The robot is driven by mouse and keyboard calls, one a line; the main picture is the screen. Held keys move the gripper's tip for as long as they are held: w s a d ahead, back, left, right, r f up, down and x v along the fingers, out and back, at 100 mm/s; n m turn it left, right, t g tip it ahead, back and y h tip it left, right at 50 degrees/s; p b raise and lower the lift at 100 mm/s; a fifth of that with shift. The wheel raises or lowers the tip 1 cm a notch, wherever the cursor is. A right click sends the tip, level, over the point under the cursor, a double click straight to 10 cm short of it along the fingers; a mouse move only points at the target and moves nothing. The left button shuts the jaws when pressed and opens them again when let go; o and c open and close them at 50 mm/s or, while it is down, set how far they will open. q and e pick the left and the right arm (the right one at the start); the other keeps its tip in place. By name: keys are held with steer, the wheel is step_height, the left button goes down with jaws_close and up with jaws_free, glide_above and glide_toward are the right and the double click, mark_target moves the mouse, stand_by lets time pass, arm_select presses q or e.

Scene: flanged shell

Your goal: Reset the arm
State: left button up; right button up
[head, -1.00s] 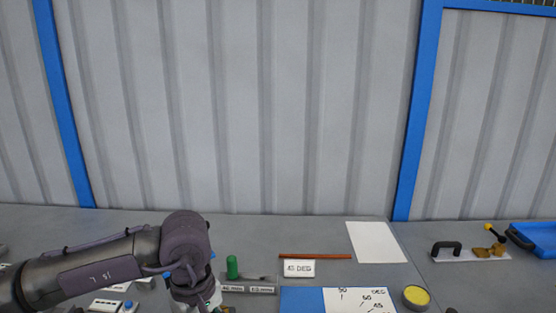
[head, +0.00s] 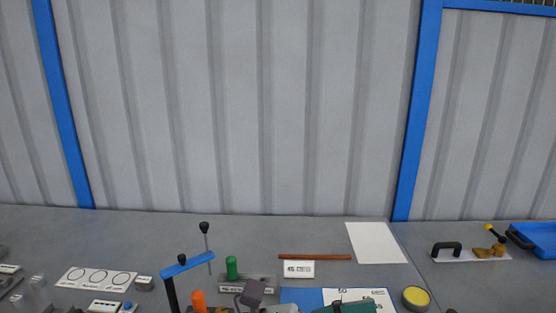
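No whole arm shows in the head view. A dark grey-purple block (head: 254,292) with a thin cable and a light grey part (head: 284,308) show at the bottom edge. Their colour resembles my arm, but I cannot tell which arm they belong to. A green piece (head: 345,306) lies to their right, over the lower part of the blue board (head: 300,296). Whether it is held cannot be seen. No gripper fingertips are visible, and the bottom edge cuts off what is below.
A blue lever (head: 188,265) with black knobs and an orange handle (head: 198,299) stand at the lower left. A green peg (head: 232,267), copper rod (head: 314,257), angle label (head: 299,269), white sheet (head: 376,242) and yellow tin (head: 416,297) are on the bench. A grey wall stands behind.

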arm_select(q)
steer(key=w+a+n+t+y, duration=0.4)
steer(key=w+a+n+t, duration=0.2)
steer(key=n+t, duration=0.6)
steer(key=w+a+n+t+y, duration=0.3)
steer(key=w+a+n+t, duration=0.45)
steer(key=n, duration=0.75)
steer(key=s+a+f+n+g+y, duration=0.1)
steer(key=a+f+n+g+y, duration=0.1)
steer(key=a+f+n+y, duration=0.7)
steer(key=s+a+f+n+g+y, duration=0.15)
steer(key=f+n+y, duration=0.25)
steer(key=f+n, duration=0.55)
steer(key=s+a+f+n+g+y, duration=0.1)
steer(key=s+a+f+n+g, duration=0.15)
steer(key=s+f+g, duration=0.5)
steer(key=s+a+f+n+g, duration=0.1)
steer(key=s+a+f+g, duration=0.25)
steer(key=s+f, duration=0.85)
step_height(320, 180, down, 26)
steer(key=s, duration=0.3)
steer(key=s+a+f+g, duration=0.1)
steer(key=s+a+f, duration=0.2)
steer(key=s+f, duration=1.2)
steer(key=shift+s+m+g, duration=0.3)
steer(key=shift+s+g, duration=0.05)
steer(key=shift+g, duration=0.05)
